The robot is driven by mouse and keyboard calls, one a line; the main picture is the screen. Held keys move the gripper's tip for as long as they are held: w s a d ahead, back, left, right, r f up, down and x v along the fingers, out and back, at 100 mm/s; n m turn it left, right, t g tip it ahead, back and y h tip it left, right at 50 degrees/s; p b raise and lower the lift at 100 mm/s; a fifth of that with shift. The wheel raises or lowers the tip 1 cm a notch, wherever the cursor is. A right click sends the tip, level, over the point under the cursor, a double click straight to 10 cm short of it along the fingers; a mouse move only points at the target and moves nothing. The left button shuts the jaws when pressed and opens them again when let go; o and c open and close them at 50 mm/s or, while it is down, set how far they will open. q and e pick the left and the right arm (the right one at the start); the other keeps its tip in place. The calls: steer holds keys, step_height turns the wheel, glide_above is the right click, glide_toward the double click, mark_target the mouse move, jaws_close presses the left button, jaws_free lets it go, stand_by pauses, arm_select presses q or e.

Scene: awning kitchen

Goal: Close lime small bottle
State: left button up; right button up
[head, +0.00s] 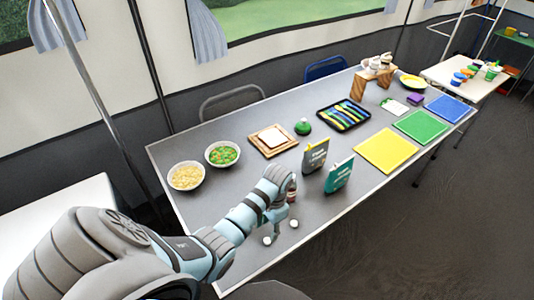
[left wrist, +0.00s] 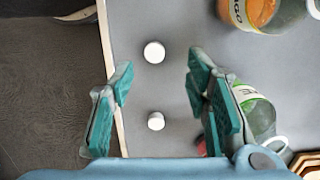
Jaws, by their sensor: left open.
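My left gripper (head: 274,226) is open and empty over the near left part of the table; its teal fingers also show in the left wrist view (left wrist: 158,90). Two loose white caps lie on the table, one (head: 266,240) and another (head: 294,223). In the left wrist view, one cap (left wrist: 154,52) lies just ahead of the fingers and one (left wrist: 156,121) between them. A green bottle with a pale label (left wrist: 258,112) is partly hidden behind the right finger. An orange bottle (left wrist: 262,12) is at the top right, beside more green. My right gripper is out of view.
Two bowls (head: 186,176) (head: 222,154), a wooden board with bread (head: 273,140), a green round item (head: 303,127) and two upright packets (head: 315,156) (head: 339,175) stand on the table (head: 230,196). Coloured mats (head: 387,151) and a cutlery tray (head: 343,116) lie farther right.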

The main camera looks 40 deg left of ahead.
mark_target(267, 240)
arm_select(q)
steer(key=shift+w, duration=0.1)
steer(key=f, duration=0.1)
steer(key=f+b, duration=0.1)
steer(key=f, duration=0.1)
steer(key=s+f, duration=0.1)
steer(key=f, duration=0.1)
steer(key=shift+d+f, duration=0.1)
steer(key=shift+d, duration=0.15)
steer(key=c, duration=0.8)
